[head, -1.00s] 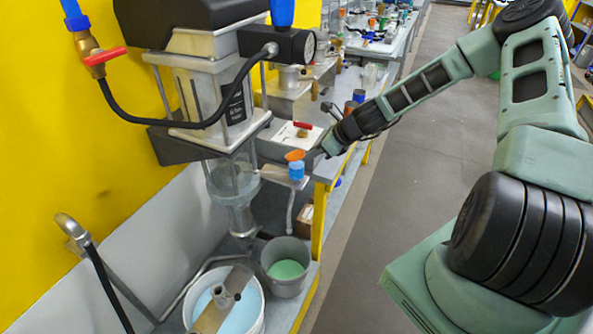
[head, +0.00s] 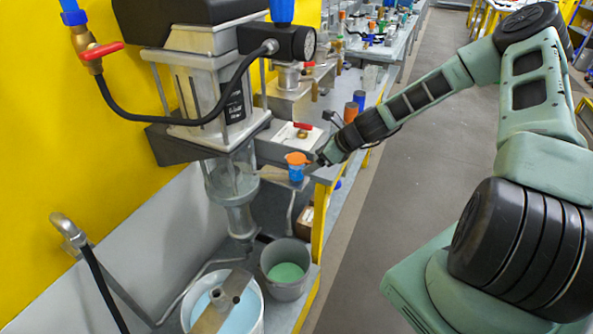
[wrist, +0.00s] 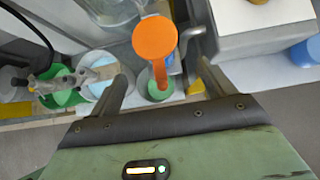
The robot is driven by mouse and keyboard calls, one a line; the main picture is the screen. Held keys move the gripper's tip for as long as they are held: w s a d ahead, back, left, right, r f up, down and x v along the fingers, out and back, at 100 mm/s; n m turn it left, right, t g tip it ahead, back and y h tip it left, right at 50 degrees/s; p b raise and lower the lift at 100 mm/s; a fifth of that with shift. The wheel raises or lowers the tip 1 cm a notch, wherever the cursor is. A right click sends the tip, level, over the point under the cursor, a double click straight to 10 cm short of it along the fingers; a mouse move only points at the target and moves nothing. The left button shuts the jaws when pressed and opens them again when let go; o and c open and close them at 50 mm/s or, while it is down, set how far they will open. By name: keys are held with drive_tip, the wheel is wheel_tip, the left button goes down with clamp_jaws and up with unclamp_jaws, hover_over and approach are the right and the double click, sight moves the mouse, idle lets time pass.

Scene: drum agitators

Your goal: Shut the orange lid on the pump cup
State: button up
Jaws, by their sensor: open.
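The pump cup (head: 296,175) is a small blue cup at the bench's near end in the head view. The orange lid (head: 296,158) is over its top; I cannot tell whether it is fully seated. My gripper (head: 311,167) is just right of the cup in the head view. In the wrist view my gripper (wrist: 160,78) has its fingers wide apart, with nothing clamped between them.
A clear column (head: 232,178) hangs left of the cup. Below stand a grey bucket of green liquid (head: 303,283) and a white bucket of pale blue liquid (head: 258,307). A white block with a red-handled part (head: 302,126) lies behind. The aisle floor at right is clear.

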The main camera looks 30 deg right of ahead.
drive_tip(key=p+v, duration=0.5)
drive_tip(key=v, duration=0.2)
idle(0.3)
idle(0.8)
drive_tip(key=s+a+r+n+g+b, duration=0.1)
drive_tip(key=s+a+r+n+g, duration=0.15)
drive_tip(key=a+n, duration=0.4)
drive_tip(key=s+a+r+n+g, duration=0.1)
drive_tip(key=s+a+n+g, duration=0.15)
drive_tip(key=a+n, duration=0.4)
drive_tip(key=s+a+r+n+g+b, duration=0.1)
drive_tip(key=s+a+r+n, duration=0.2)
drive_tip(key=a, duration=0.6)
drive_tip(key=s+a+r+n+h, duration=0.1)
drive_tip(key=s+a+r+n, duration=0.2)
drive_tip(key=s+n, duration=0.4)
drive_tip(key=s+a+r+n+h+b, duration=0.1)
drive_tip(key=s+a+r+n, duration=0.1)
drive_tip(key=s+n, duration=0.5)
drive_tip(key=s+a+r+n+g+h, duration=0.1)
drive_tip(key=s+a+r+n+h, duration=0.1)
drive_tip(key=s+n, duration=0.5)
wheel_tip(320, 180, up, 3)
drive_tip(key=shift+a+f, duration=0.1)
drive_tip(key=shift+a, duration=0.7)
drive_tip(key=shift+s, duration=0.1)
